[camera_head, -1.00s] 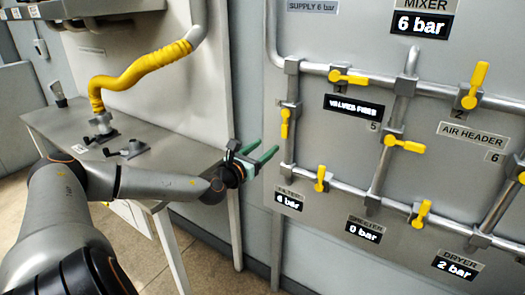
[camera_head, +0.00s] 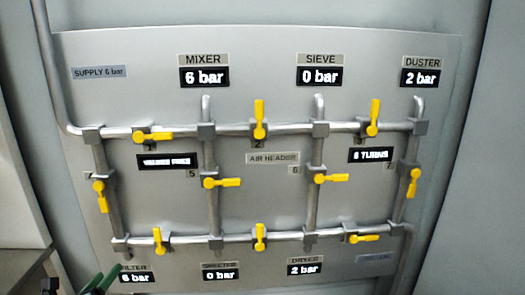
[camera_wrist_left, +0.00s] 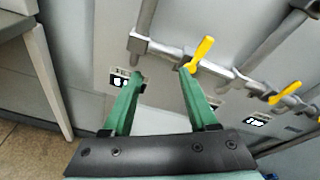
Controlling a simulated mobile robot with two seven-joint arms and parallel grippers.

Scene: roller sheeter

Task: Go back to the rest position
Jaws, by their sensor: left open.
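My left gripper (camera_head: 106,281) shows only by its green fingers at the bottom left edge of the head view. In the left wrist view the gripper (camera_wrist_left: 161,74) is open with nothing between its fingers. A yellow valve handle (camera_wrist_left: 201,52) and a pipe show just beyond the right fingertip; I cannot tell the exact gap. The grey valve panel (camera_head: 285,215) fills the head view. My right gripper is not in view.
The panel carries pipes and several yellow handles, such as the upper left horizontal one (camera_head: 153,136). The mixer display (camera_head: 204,77) reads 6 bar, the sieve display (camera_head: 318,76) 0 bar. A grey table edge (camera_head: 20,270) is at lower left.

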